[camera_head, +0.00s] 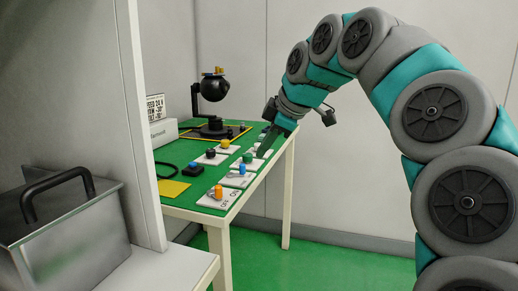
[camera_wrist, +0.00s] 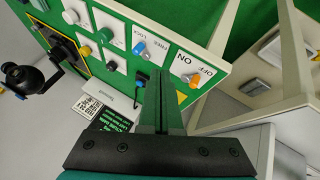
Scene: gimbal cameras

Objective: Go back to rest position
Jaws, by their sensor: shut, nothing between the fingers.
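My gripper (camera_head: 263,147) is over the right edge of the green table (camera_head: 175,199), close to the switch panels, at the end of my raised and bent arm. In the wrist view my gripper (camera_wrist: 163,75) is shut, with its dark fingers together and nothing between them. The fingers point towards the panels and hide part of the table. I cannot tell whether the fingertips touch a panel.
White panels with an orange switch (camera_head: 217,191), a blue switch (camera_head: 242,169) and several buttons line the table. A black gimbal camera (camera_head: 213,89) stands at the back. A grey box with a handle (camera_head: 65,225) is at left. Green floor (camera_head: 330,268) lies open on the right.

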